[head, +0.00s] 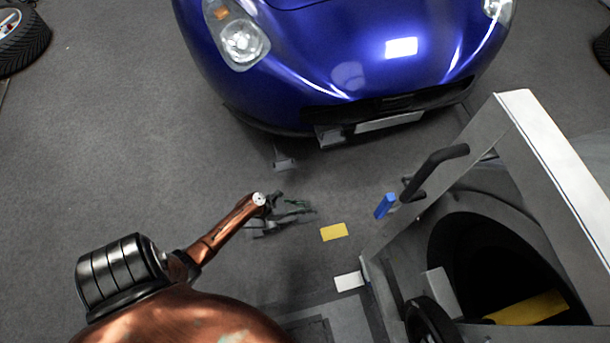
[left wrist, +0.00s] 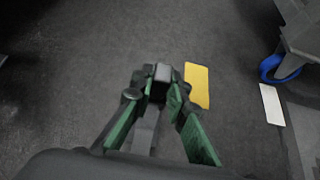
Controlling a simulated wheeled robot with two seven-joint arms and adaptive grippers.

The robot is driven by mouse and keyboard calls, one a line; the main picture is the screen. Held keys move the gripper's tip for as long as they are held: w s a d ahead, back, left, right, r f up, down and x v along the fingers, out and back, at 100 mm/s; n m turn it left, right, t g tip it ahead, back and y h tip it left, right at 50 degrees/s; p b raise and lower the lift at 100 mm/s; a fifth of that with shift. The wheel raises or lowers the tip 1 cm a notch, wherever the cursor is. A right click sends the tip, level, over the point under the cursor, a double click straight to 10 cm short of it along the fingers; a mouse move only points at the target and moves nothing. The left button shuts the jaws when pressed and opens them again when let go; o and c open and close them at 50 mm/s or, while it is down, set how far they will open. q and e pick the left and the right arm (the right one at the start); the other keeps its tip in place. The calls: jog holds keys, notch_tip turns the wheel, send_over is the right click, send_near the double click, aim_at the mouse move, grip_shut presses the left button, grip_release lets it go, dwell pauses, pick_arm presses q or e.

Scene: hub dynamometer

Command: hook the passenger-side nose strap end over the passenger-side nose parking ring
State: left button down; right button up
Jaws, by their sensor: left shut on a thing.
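My left gripper (head: 304,208) is low over the grey floor in front of the blue car. In the left wrist view its green-lined fingers (left wrist: 160,88) are closed around a small grey piece (left wrist: 162,72). A paler grey band (left wrist: 145,130) shows between the fingers. The piece looks like a strap end, but the fingers cover much of it. A small grey fitting (head: 284,163) sits on the floor under the car's nose, beyond the gripper and apart from it. I cannot tell whether it is the parking ring. My right gripper is not in view.
The blue car's nose (head: 370,60) fills the top. A grey cart frame (head: 510,100) with a black handle (head: 436,168) and a blue piece (head: 385,206) stands at right. Yellow (head: 334,232) and white (head: 349,281) patches lie on the floor.

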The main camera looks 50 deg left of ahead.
pick_arm(q)
jog(key=shift+f+b, duration=0.75)
jog(key=shift+f, duration=0.35)
jog(key=shift+f, duration=0.25)
jog(key=shift+f, duration=0.35)
jog(key=c, duration=1.8)
grip_release()
jog(key=v, duration=1.2)
jog(key=shift+s+d, duration=0.1)
jog(key=shift+s, duration=0.05)
